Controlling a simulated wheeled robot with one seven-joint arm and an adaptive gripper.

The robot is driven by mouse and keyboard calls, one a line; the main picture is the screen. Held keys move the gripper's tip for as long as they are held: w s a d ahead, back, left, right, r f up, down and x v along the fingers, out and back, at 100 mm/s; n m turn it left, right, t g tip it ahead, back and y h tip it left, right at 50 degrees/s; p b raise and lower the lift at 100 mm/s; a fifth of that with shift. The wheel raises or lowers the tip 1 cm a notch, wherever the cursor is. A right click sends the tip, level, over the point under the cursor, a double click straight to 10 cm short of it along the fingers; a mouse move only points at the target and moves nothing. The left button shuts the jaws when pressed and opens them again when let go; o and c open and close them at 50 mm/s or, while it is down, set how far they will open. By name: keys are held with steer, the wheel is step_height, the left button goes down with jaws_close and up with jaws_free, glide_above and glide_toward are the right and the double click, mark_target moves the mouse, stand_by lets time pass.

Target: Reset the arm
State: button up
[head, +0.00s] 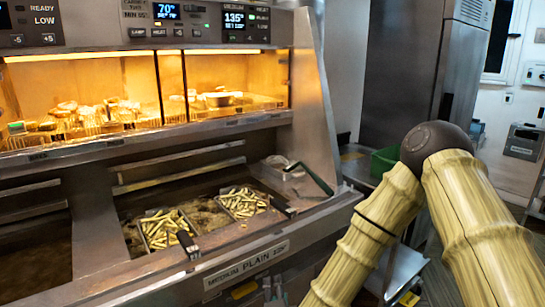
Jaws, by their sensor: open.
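My arm (388,208) shows at the right of the head view, bent at a dark elbow joint (437,145), with pale bamboo-like links running down out of the frame. My gripper is not in the picture, so its jaws and anything in them are hidden. The bent arm stands in front of the right end of the fryer and the steel cabinet, and its elbow is apart from the fryer.
Two baskets of fries (165,229) (243,201) sit in the fryer well, with dark handles towards the front. A lit warming shelf (150,122) is above. A green bin (384,162) stands behind my arm. A tall steel cabinet (405,70) is at the back right.

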steer(key=s+d+f+n+g+y, duration=0.1)
steer(key=s+d+f+n+g, duration=0.35)
steer(key=s+f, duration=0.55)
steer(key=s+d+f+n+g, duration=0.45)
steer(key=s+f, duration=0.25)
steer(key=f, duration=0.7)
steer(key=s+d+f+n+g+h, duration=0.1)
steer(key=s+d+f+n+g, duration=0.1)
steer(key=s+d, duration=0.4)
steer(key=s+d+f+n+g, duration=0.3)
steer(key=s+d, duration=0.3)
steer(key=s, duration=0.7)
steer(key=shift+s+d+f+g+h, duration=0.3)
steer(key=shift+f+g+h, duration=0.1)
steer(key=shift+f+g, duration=0.4)
